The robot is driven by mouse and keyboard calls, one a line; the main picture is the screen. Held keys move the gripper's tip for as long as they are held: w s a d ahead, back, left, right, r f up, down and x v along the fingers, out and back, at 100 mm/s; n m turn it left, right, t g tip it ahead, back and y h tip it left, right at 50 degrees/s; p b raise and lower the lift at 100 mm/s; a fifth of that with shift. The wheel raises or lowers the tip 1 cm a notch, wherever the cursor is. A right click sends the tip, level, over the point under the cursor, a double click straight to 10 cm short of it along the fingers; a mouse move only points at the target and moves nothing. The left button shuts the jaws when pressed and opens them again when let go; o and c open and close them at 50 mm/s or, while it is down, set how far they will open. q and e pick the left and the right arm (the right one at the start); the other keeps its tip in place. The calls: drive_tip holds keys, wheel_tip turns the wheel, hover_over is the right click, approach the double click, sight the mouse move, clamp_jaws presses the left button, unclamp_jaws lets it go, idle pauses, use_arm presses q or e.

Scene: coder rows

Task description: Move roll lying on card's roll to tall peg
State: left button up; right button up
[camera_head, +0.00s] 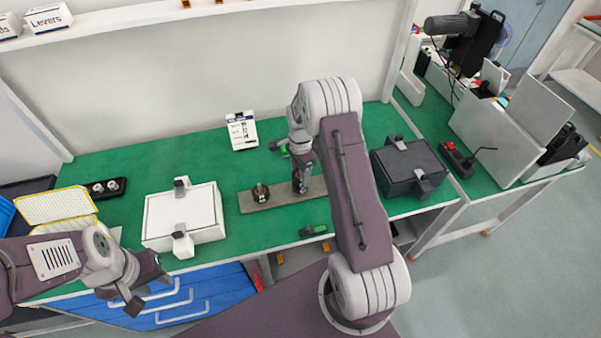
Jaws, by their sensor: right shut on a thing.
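A grey-brown base board (246,205) lies on the green bench top. A dark roll (261,192) stands on its left part, seemingly around a peg. My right gripper (300,186) points down over the board's right part, shut on a dark roll that it and the arm largely hide. I cannot tell whether this roll is around the peg there. The white printed card (241,130) stands tilted behind the board. My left gripper (150,292) is open and empty in front of the bench.
A white case (183,216) stands left of the board, and a dark case (408,166) stands right of it. A small green-and-black thing (313,230) lies near the front edge.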

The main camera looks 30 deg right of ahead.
drive_tip(key=shift+f+b, duration=0.4)
drive_tip(key=shift+f, duration=0.25)
drive_tip(key=o, duration=1.5)
drive_tip(key=shift+c, duration=0.2)
wheel_tip(320, 180, up, 9)
drive_tip(key=shift+r+b, duration=0.1)
drive_tip(key=shift+b, duration=0.55)
